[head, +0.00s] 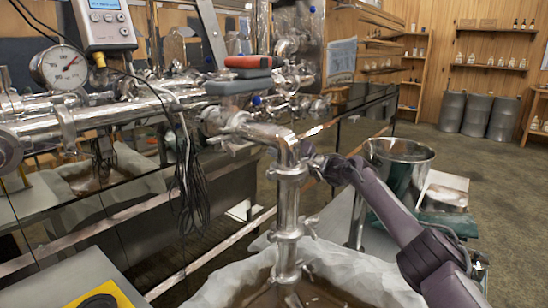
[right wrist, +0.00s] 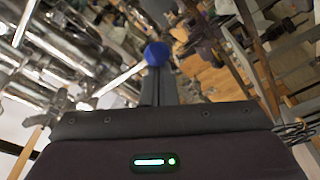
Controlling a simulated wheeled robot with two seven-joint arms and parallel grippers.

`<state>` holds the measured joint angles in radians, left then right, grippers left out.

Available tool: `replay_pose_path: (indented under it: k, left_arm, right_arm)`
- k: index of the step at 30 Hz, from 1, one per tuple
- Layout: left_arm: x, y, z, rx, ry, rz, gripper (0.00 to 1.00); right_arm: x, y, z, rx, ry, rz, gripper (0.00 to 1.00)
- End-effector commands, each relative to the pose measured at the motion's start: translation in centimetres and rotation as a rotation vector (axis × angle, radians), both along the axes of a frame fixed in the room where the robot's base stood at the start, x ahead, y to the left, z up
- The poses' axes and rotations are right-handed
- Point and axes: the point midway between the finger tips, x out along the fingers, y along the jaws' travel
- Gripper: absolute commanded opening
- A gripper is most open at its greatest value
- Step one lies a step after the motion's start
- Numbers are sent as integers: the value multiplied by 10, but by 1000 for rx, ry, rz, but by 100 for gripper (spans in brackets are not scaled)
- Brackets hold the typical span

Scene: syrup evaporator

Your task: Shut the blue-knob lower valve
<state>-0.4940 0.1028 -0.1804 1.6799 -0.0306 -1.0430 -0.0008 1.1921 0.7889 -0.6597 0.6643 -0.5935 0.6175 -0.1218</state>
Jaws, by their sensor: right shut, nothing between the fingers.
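In the right wrist view a round blue knob (right wrist: 157,53) on the end of a silver lever is just beyond the tips of my right gripper (right wrist: 160,75). The dark fingers are together with nothing between them; I cannot tell whether they touch the knob. In the head view my right gripper (head: 316,163) is beside the upright steel pipe, its tips hard to make out. Blue knobs show on the pipework, one low (head: 257,100) and one higher (head: 313,9). I cannot tell which one the wrist view shows. My left gripper is not in view.
The upright steel pipe (head: 288,205) ends over a cloth-lined container (head: 365,275). A steel pot (head: 398,160) stands right of my arm. A dial gauge (head: 60,67) and hanging cables (head: 188,175) are at left. Open floor lies at right.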

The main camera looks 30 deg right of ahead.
Motion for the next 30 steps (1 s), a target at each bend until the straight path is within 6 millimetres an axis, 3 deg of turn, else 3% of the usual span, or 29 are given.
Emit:
replay_pose_path:
  k: [24,30]
  left_arm:
    - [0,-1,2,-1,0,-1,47]
    - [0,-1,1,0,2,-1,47]
  right_arm:
    - [2,-8,-1,-71,-31,-2,0]
    - [-8,-15,-4,-70,-28,-3,0]
